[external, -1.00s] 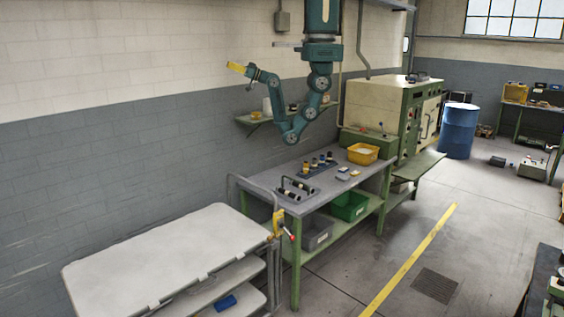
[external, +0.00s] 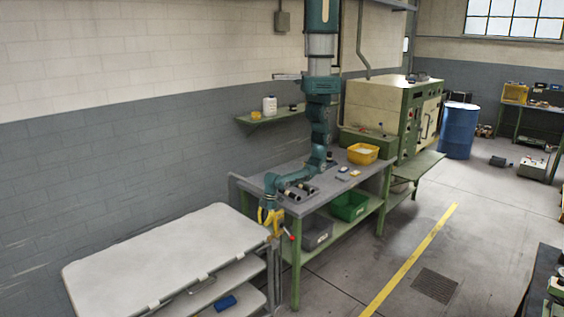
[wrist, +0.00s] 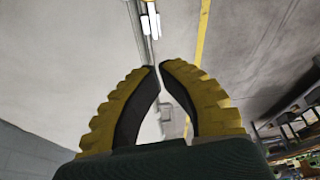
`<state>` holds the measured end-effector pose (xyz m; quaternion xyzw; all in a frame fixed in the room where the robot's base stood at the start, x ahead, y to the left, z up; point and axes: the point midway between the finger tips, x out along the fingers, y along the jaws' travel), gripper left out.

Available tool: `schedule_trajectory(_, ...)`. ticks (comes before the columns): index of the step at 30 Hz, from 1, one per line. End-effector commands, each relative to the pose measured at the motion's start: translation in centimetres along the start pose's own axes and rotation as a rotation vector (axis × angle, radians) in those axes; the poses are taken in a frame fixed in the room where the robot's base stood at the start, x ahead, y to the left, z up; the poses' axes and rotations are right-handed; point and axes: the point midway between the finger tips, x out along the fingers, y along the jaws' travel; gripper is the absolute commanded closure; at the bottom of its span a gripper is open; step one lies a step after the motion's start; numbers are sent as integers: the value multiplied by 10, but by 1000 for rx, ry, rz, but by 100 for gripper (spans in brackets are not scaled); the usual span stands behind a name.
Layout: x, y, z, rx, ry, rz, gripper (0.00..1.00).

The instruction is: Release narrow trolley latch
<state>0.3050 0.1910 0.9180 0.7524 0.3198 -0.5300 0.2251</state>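The narrow trolley (external: 165,255) has a pale top and lower shelves and stands at the left of the external view. At its right end, beside the workbench, is a small yellow latch fitting with a red knob (external: 292,238). My gripper (external: 269,228) points down at this fitting, and its yellow fingers overlap the fitting's yellow part. Contact cannot be told. In the wrist view my gripper (wrist: 160,68) has its ribbed yellow fingers with dark pads drawn almost together at the tips. Nothing held shows between them. The latch is not clearly identifiable there.
The green-legged workbench (external: 336,175) holds dark cylindrical parts near my arm and a yellow bin (external: 363,153). Green (external: 349,205) and grey (external: 317,234) bins sit on its lower shelf. A blue item (external: 226,303) lies on the trolley's lower shelf.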

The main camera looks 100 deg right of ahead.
Motion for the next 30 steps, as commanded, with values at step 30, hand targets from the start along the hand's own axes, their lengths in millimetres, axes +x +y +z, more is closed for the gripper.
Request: schedule_trajectory(30, 91, 1, 26, 3, 4, 1, 100)
